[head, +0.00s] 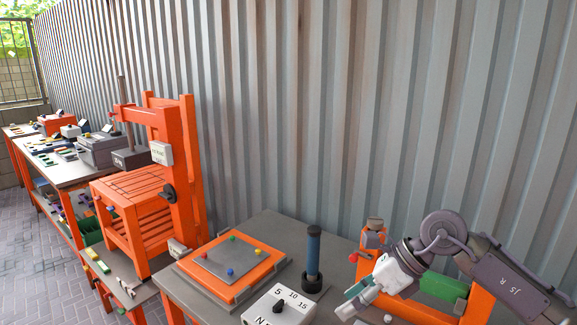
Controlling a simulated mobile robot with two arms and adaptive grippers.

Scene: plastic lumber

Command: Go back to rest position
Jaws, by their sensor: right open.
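My right gripper (361,297) is in the lower right of the head view, on the arm that comes in from the right. Its fingers point down and left, over the right part of the grey table (262,232). It is open, and I see nothing between its fingers. My left gripper is not in view.
An orange-framed plate (222,262) with coloured knobs, a dark blue upright cylinder (313,252) and a white dial box (278,308) stand on the table. An orange press (150,180) stands left. Orange and green equipment (440,287) is behind my right gripper. A corrugated wall (350,110) closes the back.

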